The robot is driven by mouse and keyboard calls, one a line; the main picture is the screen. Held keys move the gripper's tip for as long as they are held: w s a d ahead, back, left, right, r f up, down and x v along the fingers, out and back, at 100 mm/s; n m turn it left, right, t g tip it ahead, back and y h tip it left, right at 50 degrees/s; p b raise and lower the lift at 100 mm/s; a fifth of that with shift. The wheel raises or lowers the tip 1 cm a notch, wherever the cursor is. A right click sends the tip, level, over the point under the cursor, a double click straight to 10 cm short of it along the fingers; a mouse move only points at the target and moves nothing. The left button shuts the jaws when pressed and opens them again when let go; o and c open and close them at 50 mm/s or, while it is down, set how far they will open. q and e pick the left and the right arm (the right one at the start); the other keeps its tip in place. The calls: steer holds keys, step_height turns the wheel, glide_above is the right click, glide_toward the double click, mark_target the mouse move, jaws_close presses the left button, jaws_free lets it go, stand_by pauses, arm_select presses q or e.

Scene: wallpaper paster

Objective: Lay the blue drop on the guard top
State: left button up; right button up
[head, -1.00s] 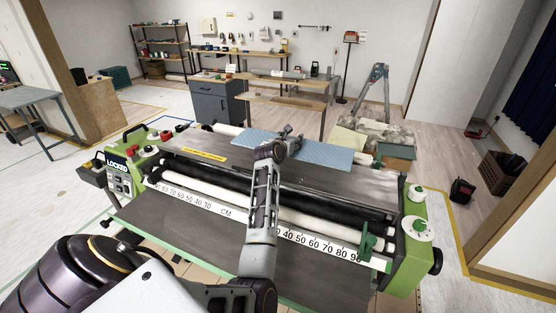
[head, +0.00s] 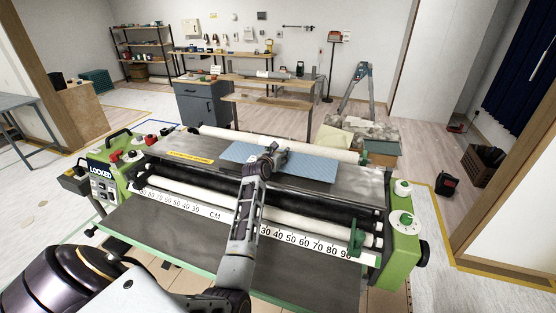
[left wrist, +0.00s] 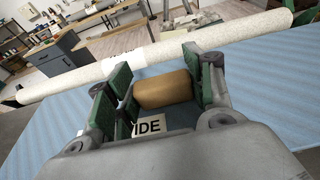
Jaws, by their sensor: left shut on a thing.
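The blue drop (head: 312,167) is a flat, light blue sheet over the rear of the dark guard top (head: 205,146), just in front of a white roll. It looks level; I cannot tell whether all of it touches the top. My left gripper (head: 272,156) is above the sheet's middle. In the left wrist view, the gripper (left wrist: 165,90) is shut on a tan cylinder (left wrist: 168,88), which sits over the blue drop (left wrist: 265,75) beside a white label reading "IDE". Whether the cylinder is fixed to the sheet is hidden. My right gripper is not in view.
The white roll (head: 320,150) runs behind the sheet. In front are black and white rollers and a centimetre scale (head: 310,243). Green end housings (head: 403,245) with knobs flank the machine. A dark lower tray (head: 160,235) is bare. A yellow strip label (head: 190,157) lies left of the sheet.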

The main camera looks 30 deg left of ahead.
arm_select(q)
steer(key=shift+f, duration=1.4)
steer(key=o, duration=1.1)
steer(key=shift+f, duration=0.15)
